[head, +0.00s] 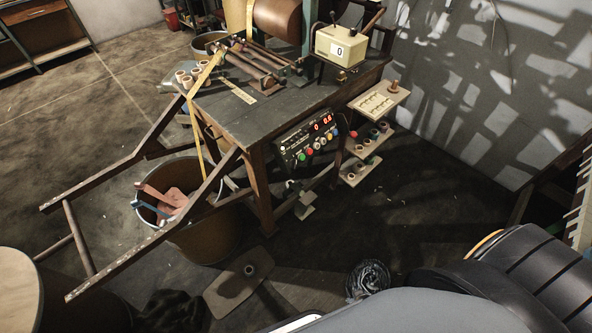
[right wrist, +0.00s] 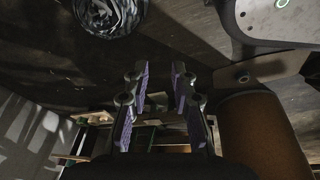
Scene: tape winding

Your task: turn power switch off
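The control panel (head: 310,138) is mounted at the front right edge of the winding table. It has lit red digits and a row of coloured buttons and knobs, including a red and a green one. Which control is the power switch is too small to tell, and so is its position. My right gripper (right wrist: 160,74) shows in the right wrist view with its two purple-padded fingers apart and nothing between them. It does not show in the head view, and the panel is not recognisable in the wrist view. My left gripper is in neither view.
A small shelf rack (head: 378,103) stands right of the panel. A bucket (head: 210,235) with reddish pieces sits under the sloping wooden frame. A dark crumpled bundle (head: 368,281) lies on the floor.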

